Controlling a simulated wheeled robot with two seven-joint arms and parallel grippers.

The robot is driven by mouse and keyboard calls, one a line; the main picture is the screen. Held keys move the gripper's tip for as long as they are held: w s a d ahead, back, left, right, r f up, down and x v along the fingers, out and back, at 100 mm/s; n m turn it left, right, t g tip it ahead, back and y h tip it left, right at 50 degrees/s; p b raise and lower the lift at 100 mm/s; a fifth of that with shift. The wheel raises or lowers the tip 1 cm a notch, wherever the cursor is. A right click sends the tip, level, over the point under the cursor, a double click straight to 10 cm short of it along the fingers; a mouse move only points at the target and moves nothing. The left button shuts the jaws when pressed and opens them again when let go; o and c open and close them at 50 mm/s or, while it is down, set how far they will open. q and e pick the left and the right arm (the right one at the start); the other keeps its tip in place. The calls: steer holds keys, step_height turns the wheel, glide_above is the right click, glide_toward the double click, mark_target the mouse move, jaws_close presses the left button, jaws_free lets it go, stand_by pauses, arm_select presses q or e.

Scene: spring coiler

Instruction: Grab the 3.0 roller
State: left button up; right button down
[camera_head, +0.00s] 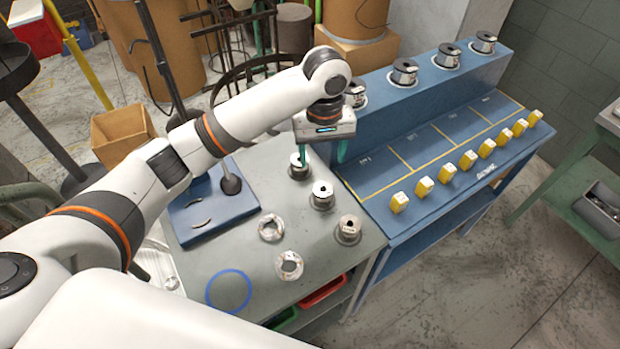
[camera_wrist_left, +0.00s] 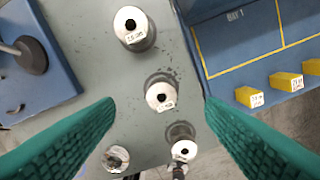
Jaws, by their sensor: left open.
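Three metal rollers with holes in their tops stand on the grey table (camera_head: 255,185): a far one (camera_head: 299,170), a middle one (camera_head: 322,196) and a near one (camera_head: 348,231). The left wrist view shows the far roller (camera_wrist_left: 133,25), the middle roller (camera_wrist_left: 160,96) and the near roller (camera_wrist_left: 184,150). Their small labels are too blurred to tell surely which is the 3.0 one. My left gripper (camera_head: 322,161) points down, open and empty, above the rollers. In the left wrist view its green fingers (camera_wrist_left: 160,104) spread either side of the middle roller, apparently above it. My right gripper is out of view.
A blue bench (camera_head: 390,180) with several yellow blocks (camera_head: 444,173) and a raised shelf of wire spools (camera_head: 404,72) stands right. A blue plate with a lever (camera_head: 230,180) lies left. Two pale coils (camera_head: 289,266) and a blue ring (camera_head: 229,291) lie on the table's near part.

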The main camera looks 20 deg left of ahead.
arm_select(q)
glide_above(323, 189)
step_height(323, 189, down, 5)
steer(key=f, duration=0.1)
steer(key=f+p, duration=0.1)
steer(key=f, duration=0.1)
steer(key=f+p, duration=0.1)
steer(key=f, duration=0.1)
steer(key=shift+s+d+f, duration=0.15)
steer(key=shift+s+f, duration=0.1)
steer(key=shift+s, duration=0.15)
steer(key=shift+f, duration=0.35)
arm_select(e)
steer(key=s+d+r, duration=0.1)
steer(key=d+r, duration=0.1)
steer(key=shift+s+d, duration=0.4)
arm_select(q)
steer(key=shift+c, duration=0.3)
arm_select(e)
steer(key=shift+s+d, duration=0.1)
arm_select(q)
steer(key=c, duration=1.2)
steer(key=shift+r, duration=0.1)
steer(key=shift+c, duration=0.4)
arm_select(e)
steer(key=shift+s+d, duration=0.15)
arm_select(q)
steer(key=shift+w, duration=0.1)
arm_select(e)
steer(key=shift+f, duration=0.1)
